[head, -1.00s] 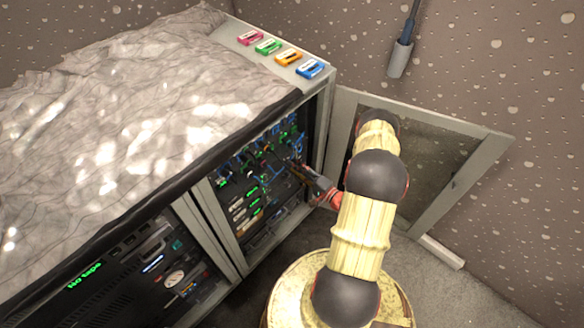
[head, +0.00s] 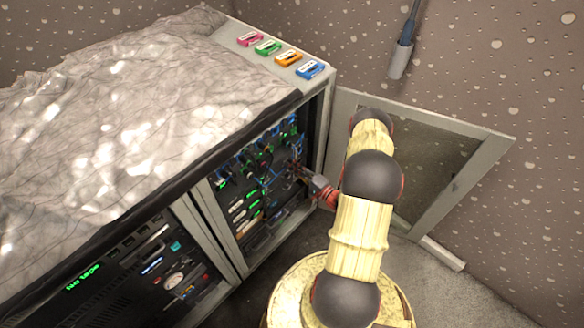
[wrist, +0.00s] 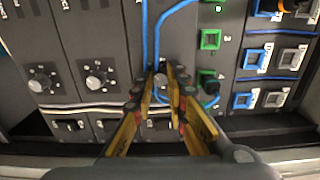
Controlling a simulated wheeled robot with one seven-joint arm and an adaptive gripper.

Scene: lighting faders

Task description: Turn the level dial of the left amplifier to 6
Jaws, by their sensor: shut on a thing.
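Three round level dials sit in a row on dark amplifier panels in the wrist view. The left dial (wrist: 42,79) and the middle dial (wrist: 98,79) are in plain sight, each with a ring of marks. The right dial (wrist: 162,82) is between the fingertips of my gripper (wrist: 161,88), which is shut on it. The fingers hide much of this dial, and its setting cannot be read. In the head view my gripper (head: 299,173) reaches into the open rack (head: 226,215), where the dials are too small to make out.
Blue cables (wrist: 149,40) hang just above my fingers. Green sockets (wrist: 210,39) and blue and grey sockets (wrist: 290,57) are to the right. The open rack door (head: 490,150) stands right of my arm. Small coloured cassettes (head: 288,57) lie on the rack top.

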